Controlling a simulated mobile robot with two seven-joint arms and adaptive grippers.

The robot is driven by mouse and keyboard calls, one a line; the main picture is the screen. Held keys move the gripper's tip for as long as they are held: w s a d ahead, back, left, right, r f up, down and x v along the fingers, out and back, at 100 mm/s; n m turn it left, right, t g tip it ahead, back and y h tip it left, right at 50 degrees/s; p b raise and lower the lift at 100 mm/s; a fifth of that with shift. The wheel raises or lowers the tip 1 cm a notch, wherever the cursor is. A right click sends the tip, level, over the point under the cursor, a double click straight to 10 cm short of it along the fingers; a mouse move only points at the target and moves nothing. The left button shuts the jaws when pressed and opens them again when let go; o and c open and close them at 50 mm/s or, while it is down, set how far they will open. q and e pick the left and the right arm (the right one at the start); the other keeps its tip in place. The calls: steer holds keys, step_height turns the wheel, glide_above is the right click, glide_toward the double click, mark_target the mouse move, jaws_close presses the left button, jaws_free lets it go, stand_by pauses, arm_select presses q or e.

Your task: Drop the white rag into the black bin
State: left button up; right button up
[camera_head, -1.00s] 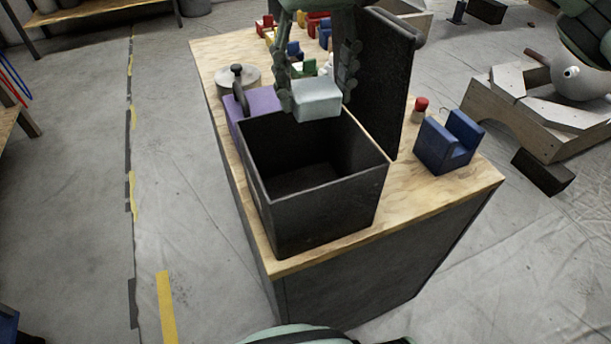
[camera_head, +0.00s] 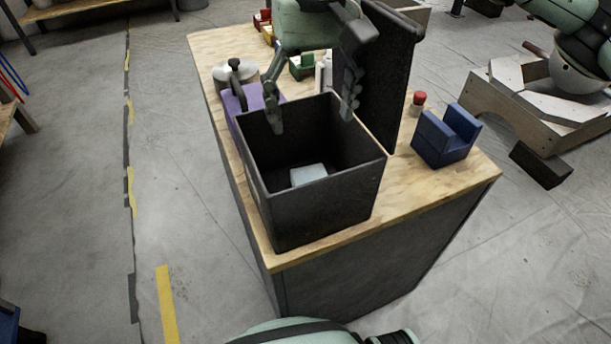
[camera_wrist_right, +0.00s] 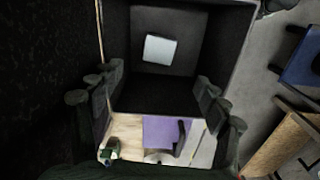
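The white rag (camera_head: 309,175) lies inside the black bin (camera_head: 315,210), and both also show in the right wrist view, the rag (camera_wrist_right: 160,49) on the floor of the bin (camera_wrist_right: 205,45). The bin stands open-topped on a wooden-topped bench. My right gripper (camera_head: 312,105) hangs over the far part of the bin opening. Its fingers are wide apart with nothing between them, as its spread fingers (camera_wrist_right: 158,98) in the wrist view also show. My left gripper is not in view.
A tall dark panel (camera_head: 383,85) stands upright behind the bin. A purple object (camera_head: 236,108) sits at its back left, near a round lid (camera_head: 232,74). A blue block (camera_head: 446,138) and a red-capped bottle (camera_head: 418,101) stand to the right on the bench top (camera_head: 410,185).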

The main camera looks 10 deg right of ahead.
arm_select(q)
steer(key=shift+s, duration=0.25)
arm_select(e)
step_height(320, 180, up, 12)
stand_by(0.5)
steer(key=shift+f, duration=0.1)
step_height(320, 180, down, 12)
steer(key=r, duration=0.1)
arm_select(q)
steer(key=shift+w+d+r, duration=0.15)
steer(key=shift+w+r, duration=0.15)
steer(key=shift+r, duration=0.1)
arm_select(e)
steer(key=shift+r, duration=2)
steer(key=shift+f, duration=0.1)
